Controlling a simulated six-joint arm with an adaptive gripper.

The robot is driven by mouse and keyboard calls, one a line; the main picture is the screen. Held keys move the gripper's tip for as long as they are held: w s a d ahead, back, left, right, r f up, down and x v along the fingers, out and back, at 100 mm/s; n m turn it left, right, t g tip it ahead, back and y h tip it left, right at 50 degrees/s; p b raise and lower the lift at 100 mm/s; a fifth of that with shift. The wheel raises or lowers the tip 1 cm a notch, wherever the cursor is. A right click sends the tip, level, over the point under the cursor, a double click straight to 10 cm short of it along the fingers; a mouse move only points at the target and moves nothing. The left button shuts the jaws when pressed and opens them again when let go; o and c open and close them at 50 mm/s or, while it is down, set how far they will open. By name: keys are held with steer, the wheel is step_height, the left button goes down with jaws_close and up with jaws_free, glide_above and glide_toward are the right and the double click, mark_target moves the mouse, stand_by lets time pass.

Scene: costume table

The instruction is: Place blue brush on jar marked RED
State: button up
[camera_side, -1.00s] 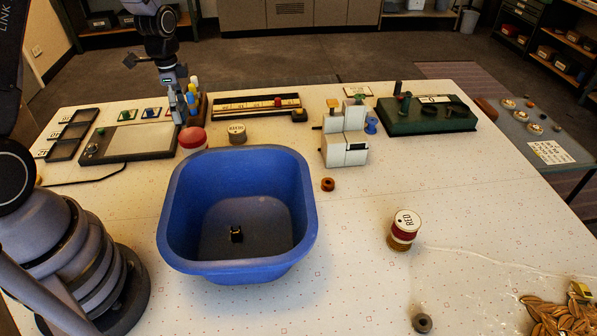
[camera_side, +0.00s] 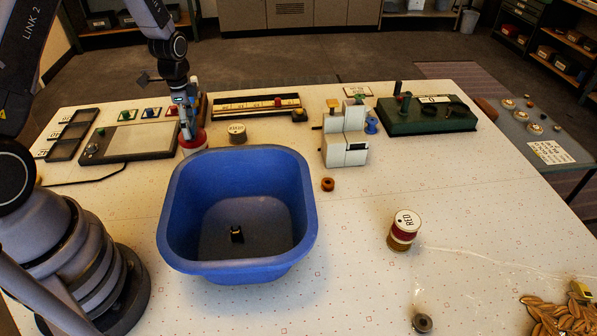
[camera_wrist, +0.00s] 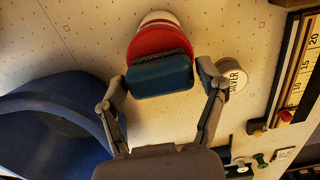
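A blue block with a dark fringed edge, which looks like the blue brush (camera_wrist: 160,77), lies between my gripper's fingertips (camera_wrist: 163,80) in the wrist view. The fingers are spread to about its width; I cannot tell whether they touch it. Behind it is a red and white round container (camera_wrist: 158,37). In the side view my gripper (camera_side: 187,130) is low over that container (camera_side: 193,145), at the left behind the basin; the brush is not clear there. The jar marked RED (camera_side: 404,229), with a white lid, stands apart at the right of the table.
A large blue basin (camera_side: 240,265) stands between my gripper and the front of the table. The SILVER jar (camera_wrist: 232,75) is just beside the right finger in the wrist view. White drawers (camera_side: 345,150) and a small brown ring (camera_side: 327,184) stand between basin and RED jar.

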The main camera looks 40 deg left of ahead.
steer(key=shift+o, duration=0.9)
steer(key=shift+r, duration=0.1)
step_height(320, 180, up, 12)
step_height(320, 180, up, 8)
steer(key=f+n+t, duration=0.1)
steer(key=n, duration=0.1)
glide_above(188, 122)
steer(key=s+d, duration=0.3)
steer(key=d, duration=0.1)
steer(key=s+d+r+n+t, duration=0.2)
steer(key=s+d+r+n, duration=0.1)
steer(key=s, duration=0.6)
steer(key=s+d+r+n+t, duration=0.2)
steer(key=s+d+r+n, duration=0.2)
steer(key=s, duration=0.6)
step_height(188, 122, up, 3)
steer(key=shift+d+r+t, duration=0.2)
steer(key=shift+d+t, duration=0.1)
steer(key=shift+d, duration=0.75)
